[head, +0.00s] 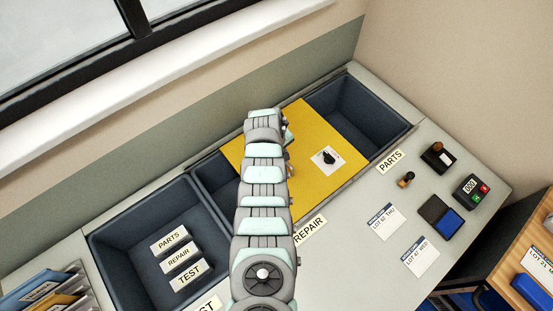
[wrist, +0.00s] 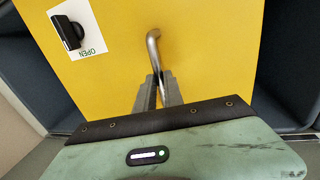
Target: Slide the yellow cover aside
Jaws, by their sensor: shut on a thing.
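The yellow cover (head: 312,185) lies flat over much of the middle bin, by the REPAIR label, in the head view. A strip of that bin (head: 214,182) shows open at its left. The cover also fills much of the wrist view (wrist: 215,50). A black knob (head: 329,157) on a white plate marked OPEN (wrist: 91,41) sits on the cover. A bent metal handle (wrist: 153,45) stands on the cover. My gripper (wrist: 158,80) is shut on this handle. In the head view my arm hides the handle and most of the gripper.
The right bin (head: 362,108) is open by the PARTS label (head: 390,161). The left bin (head: 128,238) holds label blocks (head: 183,256). Stamps, an ink pad (head: 440,215), a counter (head: 472,190) and lot cards (head: 387,221) lie on the right counter. A wall and window ledge run behind.

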